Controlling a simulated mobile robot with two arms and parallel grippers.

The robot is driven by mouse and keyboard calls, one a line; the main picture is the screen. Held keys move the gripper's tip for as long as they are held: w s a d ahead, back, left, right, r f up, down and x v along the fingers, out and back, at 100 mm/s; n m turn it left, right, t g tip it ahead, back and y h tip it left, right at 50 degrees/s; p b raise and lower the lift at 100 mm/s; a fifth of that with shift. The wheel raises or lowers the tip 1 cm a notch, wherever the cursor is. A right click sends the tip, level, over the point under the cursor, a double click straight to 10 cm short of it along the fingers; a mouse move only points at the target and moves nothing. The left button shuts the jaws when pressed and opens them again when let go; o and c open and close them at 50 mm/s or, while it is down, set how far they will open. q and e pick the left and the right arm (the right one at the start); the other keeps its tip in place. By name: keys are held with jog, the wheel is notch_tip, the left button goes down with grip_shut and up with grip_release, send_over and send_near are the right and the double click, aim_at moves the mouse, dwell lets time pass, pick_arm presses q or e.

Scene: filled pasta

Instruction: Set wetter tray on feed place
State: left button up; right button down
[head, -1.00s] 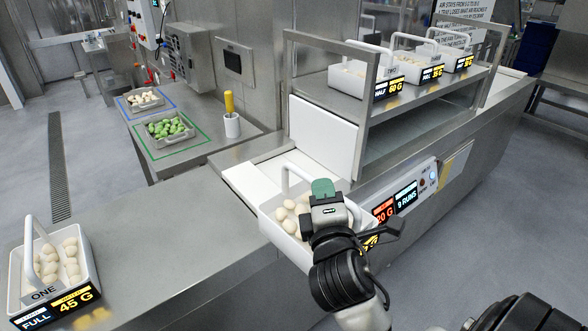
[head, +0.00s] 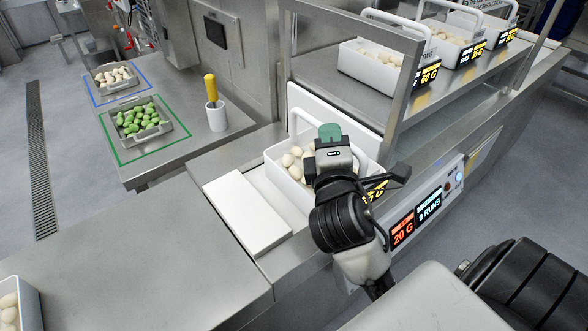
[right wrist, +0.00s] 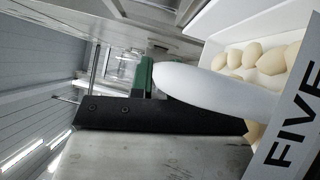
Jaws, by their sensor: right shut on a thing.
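The tray in my right gripper is a white open tray (head: 284,182) of pale dumplings with an arched handle. Its label reads FIVE in the right wrist view (right wrist: 290,130). My right gripper (head: 330,134) is shut on the white handle (right wrist: 210,92), and hides part of the tray in the head view. The tray is over the pale feed bed, between a flat white slab (head: 245,212) and the upright white panel (head: 318,116). I cannot tell whether its base touches the bed. My left gripper is not in view.
Several white trays (head: 362,68) stand on the steel shelf to the right, behind a frame post (head: 403,100). A tray of green pasta (head: 143,119), a pale pasta tray (head: 112,77) and a yellow-handled tool (head: 211,88) are on the left bench. The near counter (head: 130,235) is largely clear.

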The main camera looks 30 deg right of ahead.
aim_at(296, 148)
jog(key=w+f+b, duration=0.1)
jog(key=w+f, duration=0.1)
jog(key=w, duration=0.2)
jog(key=w+f+b, duration=0.1)
jog(key=w+f, duration=0.1)
jog(key=w, duration=0.1)
jog(key=w+f+b, duration=0.1)
jog(key=w+f, duration=0.2)
jog(key=w, duration=0.1)
jog(key=shift+w+d, duration=0.3)
jog(key=shift+d, duration=0.05)
notch_tip(296, 148, down, 4)
jog(key=shift+r+b, duration=0.15)
jog(key=shift+b, duration=0.25)
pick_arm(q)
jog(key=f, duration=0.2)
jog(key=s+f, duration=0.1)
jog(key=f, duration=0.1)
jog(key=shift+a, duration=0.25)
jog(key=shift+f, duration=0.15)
pick_arm(e)
jog(key=c, duration=1.1)
grip_release()
jog(key=shift+f, duration=0.25)
jog(key=shift+r, duration=0.1)
